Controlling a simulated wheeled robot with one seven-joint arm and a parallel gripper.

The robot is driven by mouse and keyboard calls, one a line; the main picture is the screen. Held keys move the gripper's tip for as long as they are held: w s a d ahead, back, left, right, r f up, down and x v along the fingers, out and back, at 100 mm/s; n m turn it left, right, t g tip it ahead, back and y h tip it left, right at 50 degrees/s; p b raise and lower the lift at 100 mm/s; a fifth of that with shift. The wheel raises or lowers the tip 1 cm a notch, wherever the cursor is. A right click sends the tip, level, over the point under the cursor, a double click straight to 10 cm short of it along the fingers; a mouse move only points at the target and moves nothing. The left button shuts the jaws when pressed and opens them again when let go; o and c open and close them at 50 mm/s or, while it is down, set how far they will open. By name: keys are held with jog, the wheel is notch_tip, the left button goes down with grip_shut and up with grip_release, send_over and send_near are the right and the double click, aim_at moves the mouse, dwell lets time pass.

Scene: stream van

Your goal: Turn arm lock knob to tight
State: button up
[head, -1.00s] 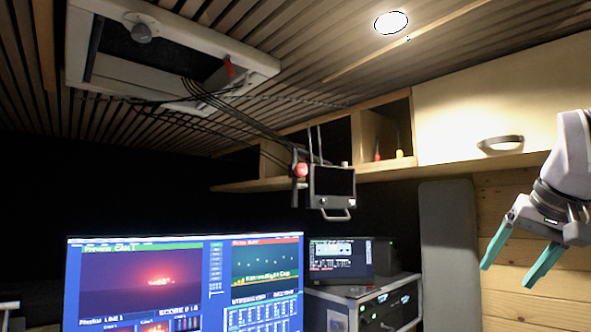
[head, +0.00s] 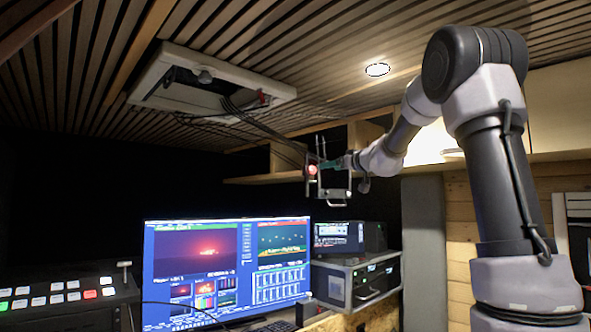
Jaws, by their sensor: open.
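A round red knob (head: 311,170) sits at the end of the hanging arm (head: 266,132), beside the small hung monitor (head: 337,192). It looks like the arm lock knob; its setting is too small to read. My gripper (head: 326,165) is at the right of the knob with its teal fingers pointing left toward it. The fingers are open, small in view and partly hidden by the monitor's frame. I cannot tell whether they touch or surround the knob.
A ceiling hatch (head: 210,84) with cables and a small red part is above. Wooden shelves (head: 283,157) are behind the hung monitor. Below are a large lit screen (head: 228,268), a rack case (head: 357,283) and a button panel (head: 62,300). My arm fills the right side.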

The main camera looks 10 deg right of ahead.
aim_at(313, 170)
jog(key=x, duration=1)
jog(key=shift+w+a, duration=0.2)
jog(key=shift+w, duration=0.05)
grip_shut()
